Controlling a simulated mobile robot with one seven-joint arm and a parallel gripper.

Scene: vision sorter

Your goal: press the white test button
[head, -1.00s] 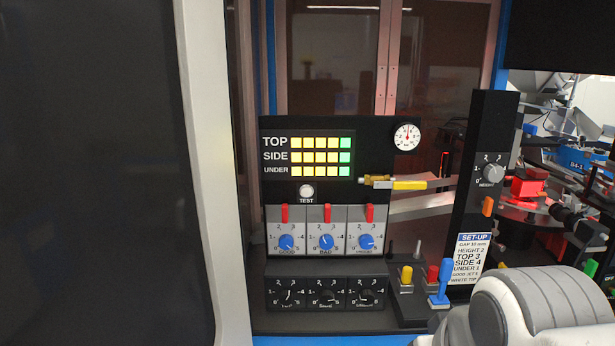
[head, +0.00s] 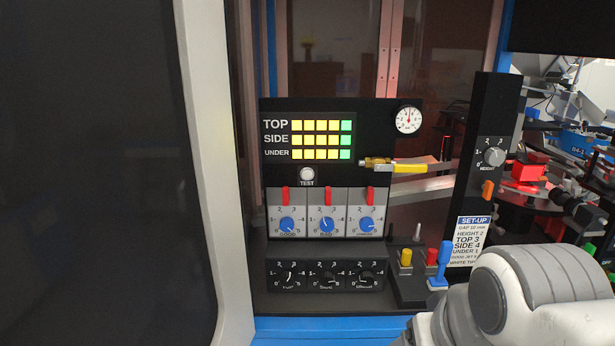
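The white test button (head: 307,174) is a small round button on the black upright panel (head: 375,140), just above the word TEST. It sits below the rows of yellow and green lights (head: 322,140) marked TOP, SIDE and UNDER. Nothing covers the button. My white arm shows at the lower right, in front of the panel's right side. My gripper is not in the picture, so its state and its distance from the button are hidden.
Below the button are three blue dials with red levers (head: 328,195) and a row of black dials (head: 328,274). A yellow-handled valve (head: 408,168) juts out right of the lights. Yellow, red and blue controls (head: 440,265) stand near my arm. A set-up card (head: 470,241) is on the right post.

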